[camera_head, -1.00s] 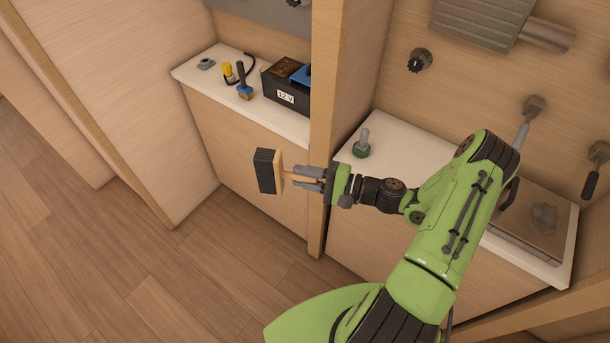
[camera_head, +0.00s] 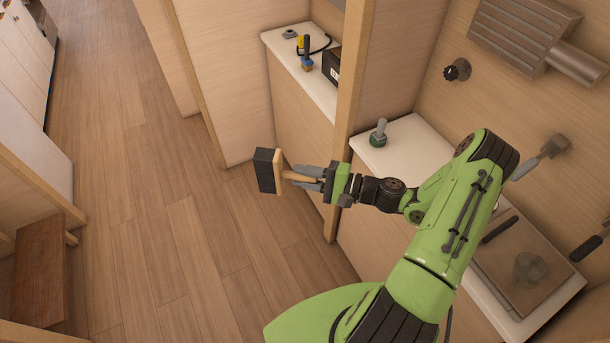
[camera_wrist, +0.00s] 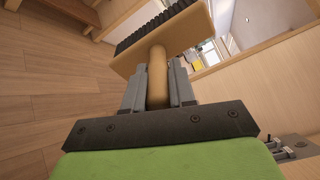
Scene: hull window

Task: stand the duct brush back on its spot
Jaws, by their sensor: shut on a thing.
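The duct brush (camera_head: 267,171) has a wooden block with dark bristles and a wooden handle. My gripper (camera_head: 305,180) is shut on its handle and holds it in the air, left of the wooden post and above the floor. In the wrist view the brush (camera_wrist: 165,38) extends beyond the fingertips, its handle between the two grey fingers of my gripper (camera_wrist: 157,80), bristles on the far side. I cannot tell which place is the brush's spot.
A wooden post (camera_head: 350,110) stands between two white-topped counters. The left counter (camera_head: 318,95) holds a blue-based tool (camera_head: 307,62) and a dark box. The right counter (camera_head: 402,135) holds a green-based item (camera_head: 379,134). A brown bench (camera_head: 40,270) stands at left. Open floor lies between.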

